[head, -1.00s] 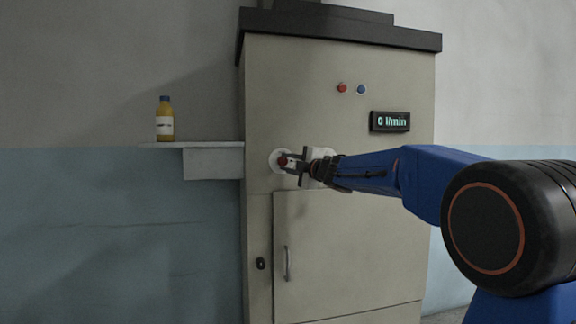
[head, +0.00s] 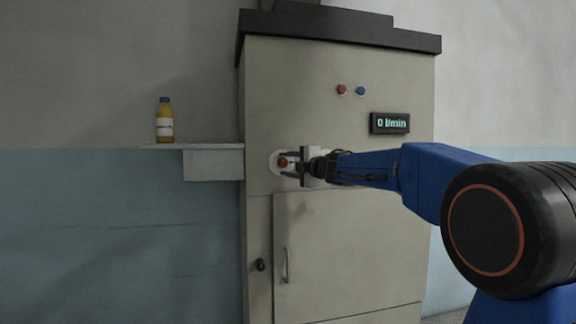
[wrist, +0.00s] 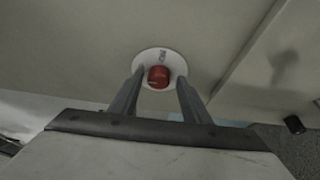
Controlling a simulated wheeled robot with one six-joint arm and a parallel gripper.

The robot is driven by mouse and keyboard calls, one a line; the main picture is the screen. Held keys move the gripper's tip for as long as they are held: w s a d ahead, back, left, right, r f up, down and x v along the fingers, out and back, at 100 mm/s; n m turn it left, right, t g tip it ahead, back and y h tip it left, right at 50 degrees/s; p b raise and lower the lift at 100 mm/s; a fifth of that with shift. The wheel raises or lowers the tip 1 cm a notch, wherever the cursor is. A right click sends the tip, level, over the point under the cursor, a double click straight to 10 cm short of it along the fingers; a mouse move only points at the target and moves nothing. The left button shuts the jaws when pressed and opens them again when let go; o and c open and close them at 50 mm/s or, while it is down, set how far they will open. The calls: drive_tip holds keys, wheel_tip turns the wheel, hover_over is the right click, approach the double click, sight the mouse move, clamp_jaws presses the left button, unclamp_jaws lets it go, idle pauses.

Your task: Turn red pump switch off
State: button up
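The red pump switch (head: 282,163) is a round red knob on a white disc on the cabinet front. It also shows in the wrist view (wrist: 159,76), with small lettering on the disc above it. My gripper (head: 286,163) is at the switch, and in the wrist view its two fingers (wrist: 160,78) stand apart on either side of the knob. A gap shows between the knob and each finger, so the gripper is open and holds nothing.
The beige cabinet (head: 330,130) carries a small red light (head: 342,89), a blue light (head: 361,90) and a display (head: 390,123) reading 0 l/min. A cabinet door with a handle (head: 286,265) is below. A yellow bottle (head: 164,121) stands on a shelf (head: 213,163) at left.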

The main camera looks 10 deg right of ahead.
drive_tip(key=shift+d+r, duration=0.1)
drive_tip(key=v, duration=1.7)
drive_tip(key=shift+s, duration=0.2)
